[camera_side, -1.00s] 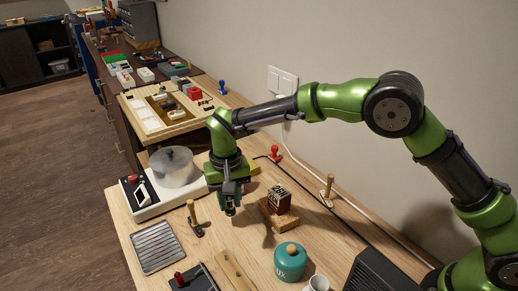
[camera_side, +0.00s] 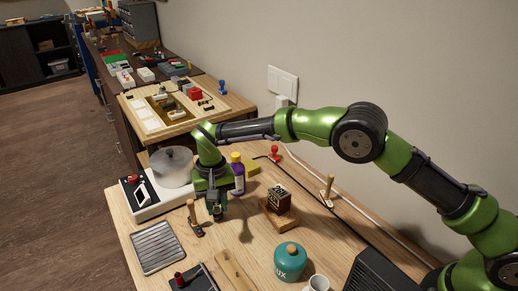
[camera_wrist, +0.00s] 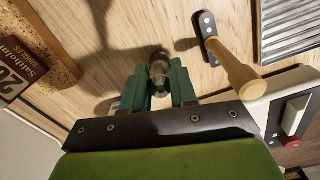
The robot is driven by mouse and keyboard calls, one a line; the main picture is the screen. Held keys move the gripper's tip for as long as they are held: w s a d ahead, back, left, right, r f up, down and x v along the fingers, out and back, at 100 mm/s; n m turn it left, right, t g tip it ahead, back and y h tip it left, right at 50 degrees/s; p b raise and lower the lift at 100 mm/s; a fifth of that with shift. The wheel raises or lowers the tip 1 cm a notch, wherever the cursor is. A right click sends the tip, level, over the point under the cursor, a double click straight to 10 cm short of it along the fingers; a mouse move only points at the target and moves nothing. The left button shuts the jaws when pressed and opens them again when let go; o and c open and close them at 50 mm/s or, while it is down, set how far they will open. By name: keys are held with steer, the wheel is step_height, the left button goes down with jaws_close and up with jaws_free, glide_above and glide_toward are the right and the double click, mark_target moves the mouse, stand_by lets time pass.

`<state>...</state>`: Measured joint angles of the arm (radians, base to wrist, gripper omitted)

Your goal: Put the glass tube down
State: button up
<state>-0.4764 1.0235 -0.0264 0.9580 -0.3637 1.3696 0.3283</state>
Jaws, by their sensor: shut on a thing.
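My gripper (camera_side: 218,208) points down over the wooden table, in front of the white hotplate unit and a purple bottle. In the wrist view its green fingers (camera_wrist: 160,88) are shut on the glass tube (camera_wrist: 159,68), a short, small piece with a brownish end showing between the fingertips. In the side view the tube is too small and covered to make out clearly. Bare wood lies just beyond the tube in the wrist view. I cannot tell whether the tube touches the table.
A wooden-handled tool on a dark base (camera_side: 195,218) stands close left of my gripper. Some bare wood lies between.

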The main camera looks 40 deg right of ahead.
steer(key=shift+f, duration=0.1)
steer(key=o, duration=0.8)
